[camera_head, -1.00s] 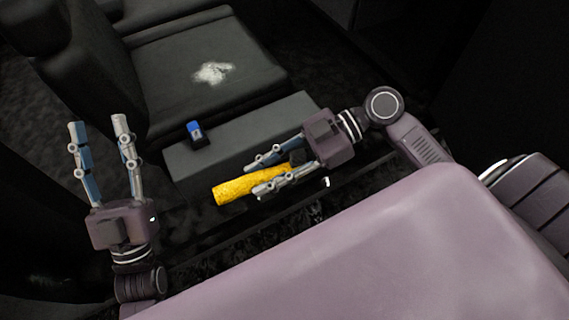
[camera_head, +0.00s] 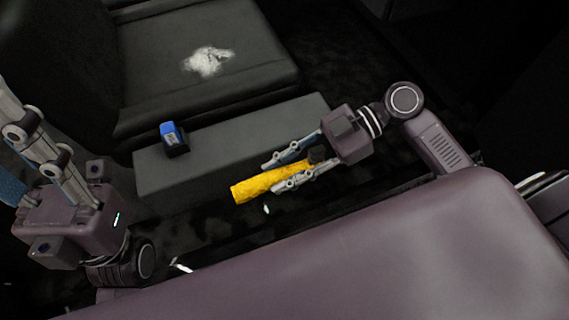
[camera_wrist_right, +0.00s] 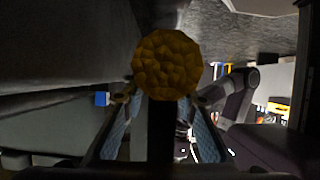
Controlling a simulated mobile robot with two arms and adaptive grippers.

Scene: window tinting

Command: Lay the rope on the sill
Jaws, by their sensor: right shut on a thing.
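The rope looks like a thick, textured yellow roll (camera_head: 262,185) in the head view. My right gripper (camera_head: 284,172) is shut on its right end, with a dark part between the fingers. The roll's left end sticks out free, low and to the left. In the right wrist view its round, faceted end (camera_wrist_right: 166,64) shows above the fingers of my right gripper (camera_wrist_right: 160,120). My left gripper (camera_head: 22,140) is at the left edge, its fingers spread and empty, partly cut off. I cannot tell surely which surface is the sill; a dark edge (camera_head: 215,245) runs below the roll.
A long grey box (camera_head: 230,150) lies behind the roll, with a small blue and black item (camera_head: 174,138) on its left part. Behind it is a dark seat (camera_head: 200,85) with a white patch (camera_head: 208,61). Dark floor lies around the box.

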